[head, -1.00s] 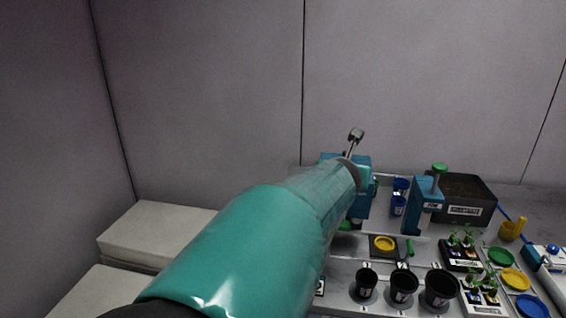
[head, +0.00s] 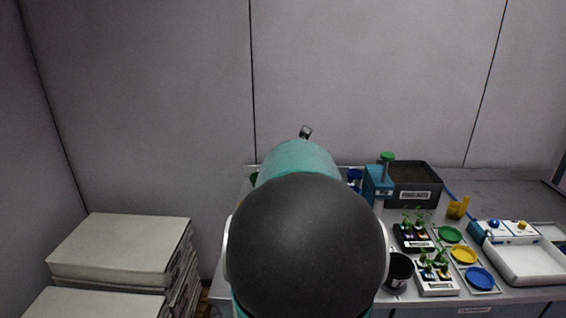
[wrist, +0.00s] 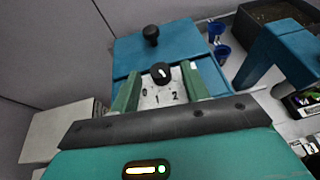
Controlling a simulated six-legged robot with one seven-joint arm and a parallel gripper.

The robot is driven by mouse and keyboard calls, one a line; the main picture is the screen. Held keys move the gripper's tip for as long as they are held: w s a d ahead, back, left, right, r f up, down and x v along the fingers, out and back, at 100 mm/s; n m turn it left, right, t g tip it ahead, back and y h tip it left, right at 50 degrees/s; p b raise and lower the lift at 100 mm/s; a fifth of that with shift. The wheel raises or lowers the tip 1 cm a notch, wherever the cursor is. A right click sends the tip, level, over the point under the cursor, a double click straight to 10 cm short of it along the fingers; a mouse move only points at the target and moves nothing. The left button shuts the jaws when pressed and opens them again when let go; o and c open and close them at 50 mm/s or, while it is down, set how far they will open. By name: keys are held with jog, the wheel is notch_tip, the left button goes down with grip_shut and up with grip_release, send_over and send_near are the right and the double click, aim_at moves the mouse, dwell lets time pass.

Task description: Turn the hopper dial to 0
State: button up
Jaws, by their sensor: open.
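In the wrist view, the blue hopper (wrist: 200,46) has a black knob on its top. On its near side is a pale plate (wrist: 150,99) marked with digits, of which 1 and 2 read clearly. The black dial (wrist: 161,69) sits above these digits with a white mark on its face. The mark's exact setting is hard to tell. My gripper (wrist: 160,77) is open, with one green finger on each side of the dial. I cannot tell whether either finger touches it. In the head view, my arm hides the gripper, the dial and most of the hopper.
A blue stand (head: 376,185) and a dark soil bin (head: 428,180) are right of my arm. Seedling trays (head: 438,291), coloured dishes (head: 480,279) and a black pot (head: 397,271) cover the bench's front. Pale stacked boxes (head: 118,247) stand at left.

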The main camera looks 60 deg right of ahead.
jog(key=shift+w+d+f, duration=0.25)
jog(key=shift+d, duration=0.35)
jog(key=c, duration=1)
